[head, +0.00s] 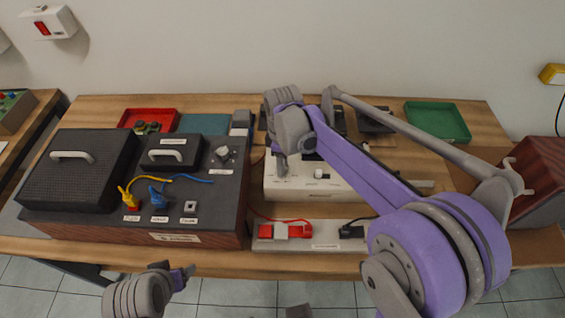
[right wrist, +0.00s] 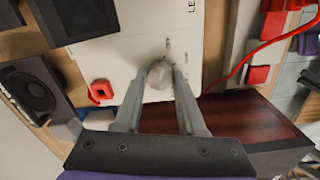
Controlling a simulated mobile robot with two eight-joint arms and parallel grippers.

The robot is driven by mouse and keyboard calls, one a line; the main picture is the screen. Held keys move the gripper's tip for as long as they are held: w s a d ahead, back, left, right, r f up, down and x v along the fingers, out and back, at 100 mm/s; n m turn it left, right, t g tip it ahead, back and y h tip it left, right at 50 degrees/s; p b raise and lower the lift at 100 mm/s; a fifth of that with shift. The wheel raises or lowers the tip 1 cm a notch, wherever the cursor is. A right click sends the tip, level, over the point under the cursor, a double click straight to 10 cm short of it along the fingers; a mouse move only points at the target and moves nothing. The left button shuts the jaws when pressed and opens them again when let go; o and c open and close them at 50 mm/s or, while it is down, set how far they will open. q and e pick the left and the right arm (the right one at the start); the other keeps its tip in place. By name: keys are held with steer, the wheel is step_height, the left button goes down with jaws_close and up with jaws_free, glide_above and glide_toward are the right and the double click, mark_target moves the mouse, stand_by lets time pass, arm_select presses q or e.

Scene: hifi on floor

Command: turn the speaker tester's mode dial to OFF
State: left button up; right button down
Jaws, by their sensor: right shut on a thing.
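The white tester box (head: 331,188) stands at the middle of the table, and its white panel (right wrist: 130,55) fills the middle of the right wrist view. My right gripper (head: 281,170) reaches down to the left part of this panel. In the right wrist view its two fingers are shut on a round pale dial (right wrist: 160,75), one finger on each side. The dial's pointer and its small labels are too blurred to read. In the head view the gripper hides this dial. Another pale knob (head: 319,174) sits further right. My left gripper (head: 187,274) is low, in front of the table; its jaw opening is unclear.
A dark box (head: 200,225) with a dial, yellow and blue plugs stands left of the white box. A grey strip (head: 325,238) with red and black clips lies in front. Red (head: 150,114) and green (head: 437,134) trays sit at the back. A red socket (right wrist: 101,91) is near the held dial.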

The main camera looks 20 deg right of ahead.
stand_by(0.3)
steer(key=c, duration=0.5)
jaws_free()
steer(key=shift+r, duration=0.1)
step_height(320, 180, up, 11)
steer(key=p, duration=0.1)
steer(key=s+d+f+m+t+p, duration=0.2)
steer(key=s+m, duration=0.4)
steer(key=s, duration=0.4)
steer(key=s+d+f+m+t+p, duration=0.2)
steer(key=s+m, duration=0.4)
steer(key=s, duration=0.4)
step_height(320, 180, down, 2)
steer(key=shift+s+d+t+p, duration=0.3)
steer(key=shift+d+t, duration=0.05)
steer(key=shift+t, duration=0.35)
